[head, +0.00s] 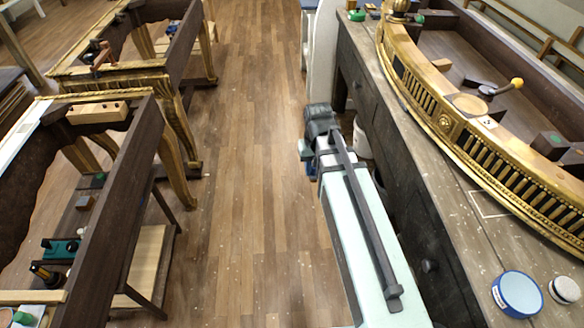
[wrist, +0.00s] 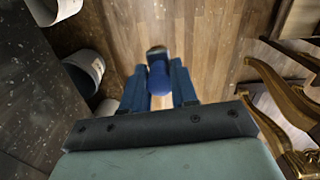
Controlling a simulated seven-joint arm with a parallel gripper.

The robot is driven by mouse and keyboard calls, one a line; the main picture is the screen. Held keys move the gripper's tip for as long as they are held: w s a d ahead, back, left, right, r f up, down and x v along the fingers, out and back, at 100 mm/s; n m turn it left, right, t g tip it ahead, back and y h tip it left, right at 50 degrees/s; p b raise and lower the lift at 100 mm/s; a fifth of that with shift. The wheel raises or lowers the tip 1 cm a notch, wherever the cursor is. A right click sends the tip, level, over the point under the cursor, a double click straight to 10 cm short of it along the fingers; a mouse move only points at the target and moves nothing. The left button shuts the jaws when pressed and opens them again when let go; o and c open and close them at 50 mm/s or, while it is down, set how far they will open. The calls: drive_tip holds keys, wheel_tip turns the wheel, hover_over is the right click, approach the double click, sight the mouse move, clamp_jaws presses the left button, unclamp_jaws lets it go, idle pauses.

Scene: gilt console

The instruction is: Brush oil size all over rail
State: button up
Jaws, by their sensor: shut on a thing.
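A curved gilt rail (head: 470,145) with a pierced, slatted front lies on the dark bench at the right of the head view. My gripper (wrist: 157,78) has its blue fingers shut on a blue tool (wrist: 159,80), which looks like the brush. The tool's dark and pale end points away from the wrist. In the head view my gripper (head: 312,165) is mostly hidden by my arm. It hangs over the aisle, left of the bench and apart from the rail. Whether the brush carries size cannot be told.
Gilt console frames (head: 110,75) stand at the left, with gilt legs (head: 178,170) reaching into the aisle. A blue-rimmed tin (head: 517,293) and a small white pot (head: 564,289) stand on the bench (head: 445,205). Buckets (wrist: 84,70) stand beside it. The wooden floor (head: 245,200) is clear.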

drive_tip(key=w+a+r+n, duration=0.2)
drive_tip(key=w+a+n, duration=0.1)
drive_tip(key=a, duration=1.3)
drive_tip(key=s+a+r+n, duration=0.2)
drive_tip(key=s+a, duration=0.2)
drive_tip(key=a, duration=0.9)
drive_tip(key=s+a+r+n, duration=0.2)
drive_tip(key=s+a, duration=0.2)
drive_tip(key=a, duration=0.9)
drive_tip(key=s+a+r+n, duration=0.2)
drive_tip(key=s+a, duration=0.2)
drive_tip(key=a, duration=1)
drive_tip(key=s+a+r+n, duration=0.2)
drive_tip(key=s+a+r, duration=0.1)
drive_tip(key=s+a, duration=0.85)
drive_tip(key=s+a+r+n, duration=0.2)
drive_tip(key=s+a, duration=0.8)
drive_tip(key=s, duration=0.2)
drive_tip(key=s+a+n, duration=0.1)
drive_tip(key=s+a, duration=0.2)
drive_tip(key=s, duration=0.6)
drive_tip(key=s+a+r+n, duration=0.1)
drive_tip(key=s+a, duration=0.2)
drive_tip(key=s, duration=0.7)
drive_tip(key=s+a+r+n, duration=0.1)
drive_tip(key=s+a, duration=0.3)
drive_tip(key=s, duration=0.5)
drive_tip(key=shift+s+n, duration=0.25)
drive_tip(key=shift+n, duration=0.25)
drive_tip(key=shift+f, duration=0.1)
